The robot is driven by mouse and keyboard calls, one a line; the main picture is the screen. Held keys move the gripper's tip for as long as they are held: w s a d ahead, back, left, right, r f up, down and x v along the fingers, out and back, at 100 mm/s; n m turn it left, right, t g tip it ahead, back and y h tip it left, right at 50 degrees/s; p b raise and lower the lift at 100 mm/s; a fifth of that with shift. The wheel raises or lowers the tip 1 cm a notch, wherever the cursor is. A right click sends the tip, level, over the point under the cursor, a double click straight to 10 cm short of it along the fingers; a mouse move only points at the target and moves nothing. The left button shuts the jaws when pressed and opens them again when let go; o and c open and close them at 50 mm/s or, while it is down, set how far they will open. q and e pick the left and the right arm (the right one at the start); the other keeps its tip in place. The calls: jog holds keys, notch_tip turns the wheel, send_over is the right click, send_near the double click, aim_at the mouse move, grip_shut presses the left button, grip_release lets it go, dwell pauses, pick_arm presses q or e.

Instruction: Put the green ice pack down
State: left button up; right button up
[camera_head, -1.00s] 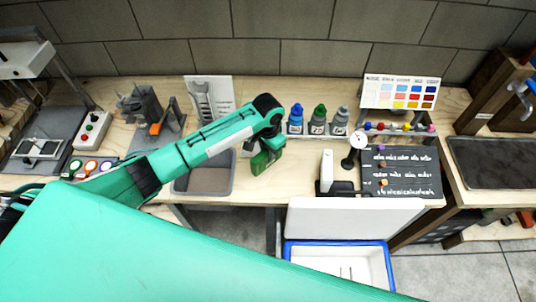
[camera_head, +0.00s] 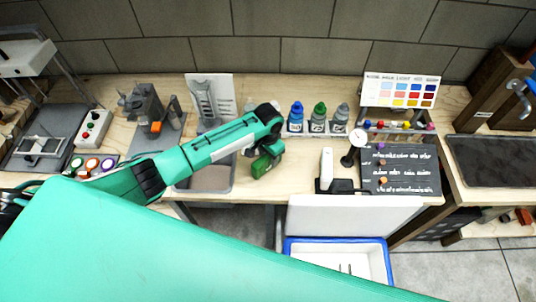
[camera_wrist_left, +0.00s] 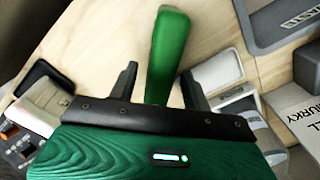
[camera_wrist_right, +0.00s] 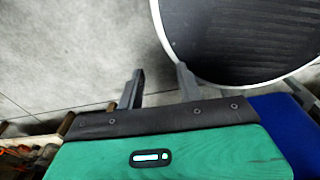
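The green ice pack (camera_head: 259,167) is at the front of the wooden bench, just right of a grey bin, in the head view. My left gripper (camera_head: 272,150) is over it and partly hides it. In the left wrist view the ice pack (camera_wrist_left: 168,50) is a narrow green slab between the fingers of my left gripper (camera_wrist_left: 158,72). The fingers stand apart, with a gap beside the pack. I cannot tell whether its lower edge rests on the bench. My right gripper (camera_wrist_right: 160,72) is open and empty above the grey floor in the right wrist view.
The grey bin (camera_head: 232,172) is close on the left. Several bottles (camera_head: 319,117) stand behind. A gauge (camera_head: 357,138) and a black board (camera_head: 408,172) are to the right. An open blue-rimmed cooler (camera_head: 290,262) with a white lid (camera_head: 350,215) stands below the bench front.

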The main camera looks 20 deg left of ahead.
pick_arm(q)
notch_tip(320, 180, up, 12)
jog(key=b, duration=0.2)
jog(key=shift+r, duration=0.15)
dwell(0.6)
